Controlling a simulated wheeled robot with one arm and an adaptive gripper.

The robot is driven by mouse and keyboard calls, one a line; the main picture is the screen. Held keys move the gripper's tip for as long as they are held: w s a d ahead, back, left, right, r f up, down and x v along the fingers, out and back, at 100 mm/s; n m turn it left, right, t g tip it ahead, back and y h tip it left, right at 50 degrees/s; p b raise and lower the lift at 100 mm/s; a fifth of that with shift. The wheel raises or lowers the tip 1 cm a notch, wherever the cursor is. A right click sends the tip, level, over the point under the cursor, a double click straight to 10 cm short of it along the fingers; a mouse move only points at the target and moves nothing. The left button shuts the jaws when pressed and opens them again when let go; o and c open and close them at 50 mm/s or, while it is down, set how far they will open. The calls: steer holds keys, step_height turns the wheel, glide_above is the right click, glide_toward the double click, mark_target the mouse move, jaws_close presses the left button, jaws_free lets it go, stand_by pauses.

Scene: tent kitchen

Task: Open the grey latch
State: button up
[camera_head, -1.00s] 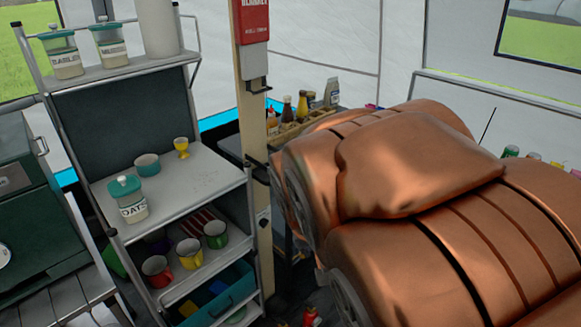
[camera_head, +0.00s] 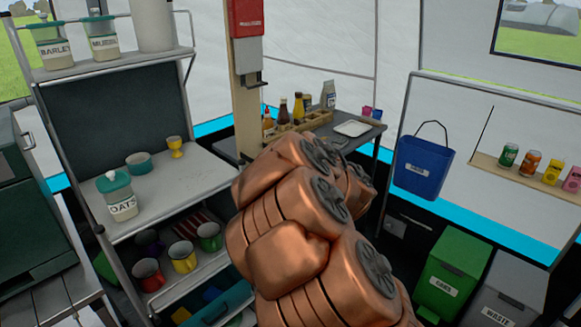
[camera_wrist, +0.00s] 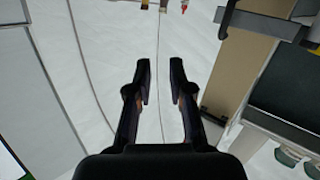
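I cannot identify the grey latch for certain. A small grey bracket (camera_head: 250,79) sits on the wooden post, below a red box, in the camera_head view. In the camera_wrist view a grey fitting (camera_wrist: 268,25) crosses the post at the upper right. My gripper (camera_wrist: 162,72) is open and empty there, its two dark fingers apart in front of the pale tent wall, left of the post and touching nothing visible. In the camera_head view my copper arm hides the gripper and the lower post.
A shelf rack (camera_head: 190,185) with jars, cups and mugs stands left of the post (camera_head: 245,110). A side table (camera_head: 372,135) with bottles and a tray is behind my arm. A blue bucket (camera_head: 423,168), a green bin (camera_head: 455,262) and a can shelf (camera_head: 535,175) are right.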

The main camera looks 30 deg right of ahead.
steer(key=w+a+f+n+t+y+b, duration=0.2)
steer(key=a+f+n+t+y, duration=0.15)
steer(key=f+y, duration=0.3)
steer(key=shift+m+g+y, duration=0.25)
steer(key=shift+w+a+r+p, duration=0.1)
steer(key=shift+w+a+p, duration=0.05)
steer(key=shift+w, duration=1.1)
steer(key=shift+w+a+r+p, duration=0.1)
steer(key=shift+w+p, duration=0.1)
steer(key=shift+w, duration=1)
steer(key=shift+w+a+r+p, duration=0.1)
steer(key=shift+w+a+p, duration=0.05)
steer(key=shift+w, duration=1.1)
jaws_close()
